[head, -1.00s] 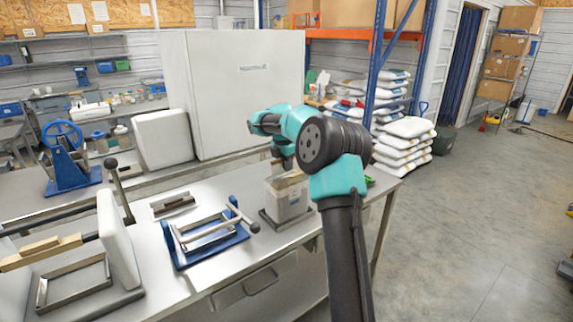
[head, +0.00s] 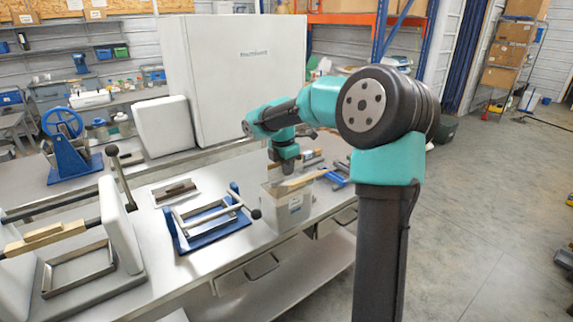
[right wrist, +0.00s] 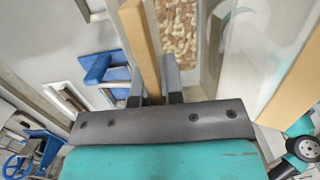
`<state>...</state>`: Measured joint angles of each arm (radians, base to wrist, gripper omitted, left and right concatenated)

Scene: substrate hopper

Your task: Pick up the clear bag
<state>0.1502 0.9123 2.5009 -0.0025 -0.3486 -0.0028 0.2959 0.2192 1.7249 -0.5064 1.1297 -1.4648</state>
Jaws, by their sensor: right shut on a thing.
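The clear bag (head: 287,208) is a boxy, see-through container with a small label and a tan strip along its top. It shows in the head view near the bench's front edge. In the right wrist view its clear side (right wrist: 245,50) and brown chips inside show, with tan strips on either side. My right gripper (head: 286,172) is over its top. In the right wrist view, the right gripper (right wrist: 153,75) has its fingers on both sides of one tan strip and is shut on it. Whether the bag touches the bench is unclear. My left gripper is not in view.
A blue-based metal frame (head: 188,238) stands left of the bag. A white-plated press with an open metal frame (head: 78,270) is further left. A blue tool (head: 335,178) lies behind and right of the bag. A large white cabinet (head: 235,80) stands behind.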

